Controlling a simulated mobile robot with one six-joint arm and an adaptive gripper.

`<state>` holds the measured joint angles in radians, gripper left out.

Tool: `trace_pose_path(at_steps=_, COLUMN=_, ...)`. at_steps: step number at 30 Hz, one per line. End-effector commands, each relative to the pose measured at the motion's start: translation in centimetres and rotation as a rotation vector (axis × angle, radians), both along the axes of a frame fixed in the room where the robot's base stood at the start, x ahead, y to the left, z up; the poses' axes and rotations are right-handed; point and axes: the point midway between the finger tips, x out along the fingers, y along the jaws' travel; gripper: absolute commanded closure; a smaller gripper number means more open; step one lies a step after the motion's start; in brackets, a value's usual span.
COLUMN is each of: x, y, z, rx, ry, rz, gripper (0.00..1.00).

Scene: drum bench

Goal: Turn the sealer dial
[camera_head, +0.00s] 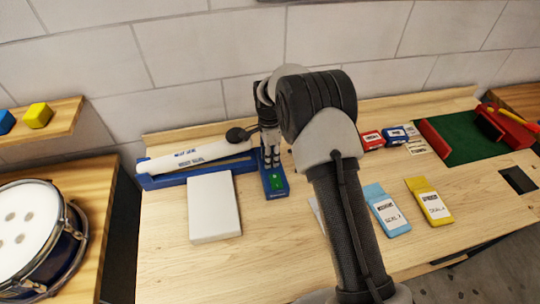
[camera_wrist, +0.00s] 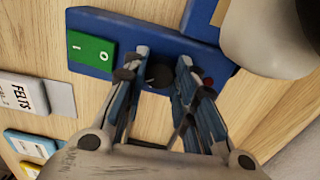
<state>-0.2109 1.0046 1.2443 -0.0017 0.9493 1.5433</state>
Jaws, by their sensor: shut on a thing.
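The sealer has a blue base (camera_head: 150,182), a long white lettered arm (camera_head: 195,155) and a black ball knob (camera_head: 237,135). Its blue control panel (camera_head: 283,191) carries a green rocker switch (camera_head: 277,181), marked 1 and 0, which shows larger in the wrist view (camera_wrist: 91,50). My gripper (camera_head: 270,160) points down over the panel. In the wrist view my gripper (camera_wrist: 164,62) has its two fingers on either side of the dark round dial (camera_wrist: 160,74) and is shut on it. A red spot shows beside the right finger. The dial is hidden in the head view.
A white block (camera_head: 213,207) lies in front of the sealer. A blue packet (camera_head: 386,210) and a yellow packet (camera_head: 429,202) lie to the right, before a green mat (camera_head: 458,142) with red blocks. A drum (camera_head: 28,225) stands at far left.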

Motion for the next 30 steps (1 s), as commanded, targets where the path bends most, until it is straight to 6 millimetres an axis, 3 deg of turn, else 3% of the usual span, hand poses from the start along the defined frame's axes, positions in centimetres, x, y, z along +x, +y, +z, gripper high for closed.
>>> trace_pose_path(at_steps=23, x=0.09, y=-0.06, z=0.07, rx=0.000, ry=-0.003, rz=-0.101, gripper=0.98)
trace_pose_path(at_steps=24, x=0.09, y=-0.06, z=0.07, rx=0.000, ry=-0.003, rz=-0.101, gripper=0.72)
trace_pose_path(at_steps=30, x=0.06, y=-0.05, z=0.05, rx=0.000, ry=-0.002, rz=-0.100, gripper=0.59)
